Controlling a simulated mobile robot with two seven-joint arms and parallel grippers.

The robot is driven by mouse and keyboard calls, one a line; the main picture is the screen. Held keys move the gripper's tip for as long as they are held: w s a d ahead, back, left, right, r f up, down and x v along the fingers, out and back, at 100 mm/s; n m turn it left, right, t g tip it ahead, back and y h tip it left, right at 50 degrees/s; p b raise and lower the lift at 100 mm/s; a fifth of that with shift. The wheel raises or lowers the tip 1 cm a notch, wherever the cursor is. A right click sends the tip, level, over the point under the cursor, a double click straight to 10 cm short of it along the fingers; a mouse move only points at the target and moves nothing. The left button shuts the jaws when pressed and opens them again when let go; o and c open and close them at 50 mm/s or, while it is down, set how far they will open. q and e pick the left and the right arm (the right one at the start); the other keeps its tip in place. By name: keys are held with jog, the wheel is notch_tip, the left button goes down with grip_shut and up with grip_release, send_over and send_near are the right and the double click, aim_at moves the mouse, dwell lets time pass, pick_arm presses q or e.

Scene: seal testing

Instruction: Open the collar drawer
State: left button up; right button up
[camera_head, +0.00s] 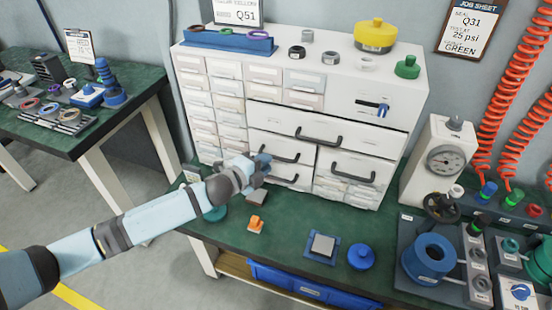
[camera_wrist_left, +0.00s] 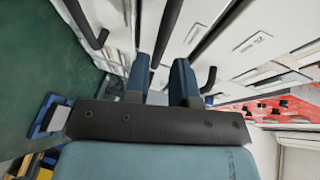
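The white drawer cabinet (camera_head: 378,88) stands on the green bench, and its drawers look shut. I cannot read which label names the collar drawer. A wide drawer (camera_head: 345,137) has a dark bar handle; below it are a left drawer (camera_head: 300,154) and a right drawer (camera_head: 362,164), also with handles. My left gripper (camera_head: 264,161) is at the left drawer's handle. In the left wrist view, its blue fingers (camera_wrist_left: 161,82) are apart, with a dark handle bar (camera_wrist_left: 168,32) running between them; contact is unclear. My right gripper is out of view.
On the bench in front are an orange piece (camera_head: 256,224), a square block on a blue plate (camera_head: 322,246) and a blue knobbed part (camera_head: 361,257). A gauge press (camera_head: 440,160) stands right of the cabinet. Rings and a yellow container (camera_head: 375,37) sit on top.

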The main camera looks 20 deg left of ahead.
aim_at(276, 157)
pick_arm(q)
jog(key=x, duration=0.5)
grip_shut()
